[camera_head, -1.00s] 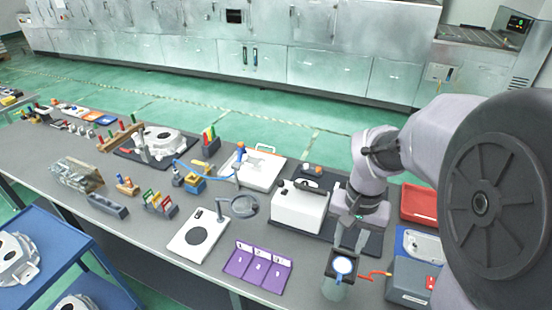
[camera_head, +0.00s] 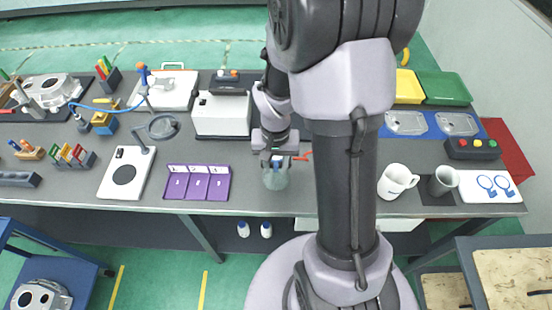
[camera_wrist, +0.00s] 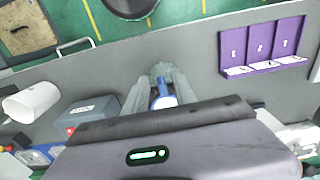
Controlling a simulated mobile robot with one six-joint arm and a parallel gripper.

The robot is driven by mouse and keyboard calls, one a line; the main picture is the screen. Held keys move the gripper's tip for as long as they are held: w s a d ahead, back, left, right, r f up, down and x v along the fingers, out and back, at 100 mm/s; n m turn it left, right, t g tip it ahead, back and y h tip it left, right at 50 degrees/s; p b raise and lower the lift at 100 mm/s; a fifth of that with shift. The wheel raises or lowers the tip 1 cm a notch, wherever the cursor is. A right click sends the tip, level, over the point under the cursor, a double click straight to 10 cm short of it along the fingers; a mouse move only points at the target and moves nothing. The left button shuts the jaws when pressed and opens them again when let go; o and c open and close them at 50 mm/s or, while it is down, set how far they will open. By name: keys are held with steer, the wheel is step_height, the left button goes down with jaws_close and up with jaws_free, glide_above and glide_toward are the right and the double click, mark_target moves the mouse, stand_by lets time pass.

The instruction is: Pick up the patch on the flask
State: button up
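The flask (camera_head: 276,180) is a pale, see-through vessel near the front edge of the grey table. It also shows in the wrist view (camera_wrist: 161,70), beyond the fingertips. A blue and white piece (camera_wrist: 163,98), apparently the patch, lies between my fingers in the wrist view; in the head view only a small bit of blue shows at the flask's top. My gripper (camera_head: 276,157) points down right over the flask. In the wrist view my gripper (camera_wrist: 160,88) has its fingers apart, one on each side of the blue piece. Contact with it cannot be made out.
A purple three-part tray (camera_head: 198,196) lies left of the flask, and a white box (camera_head: 222,128) stands behind. A white mug (camera_head: 397,182) and a grey cup (camera_head: 443,180) stand further right.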

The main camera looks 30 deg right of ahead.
jaws_close()
steer(key=shift+r, duration=0.15)
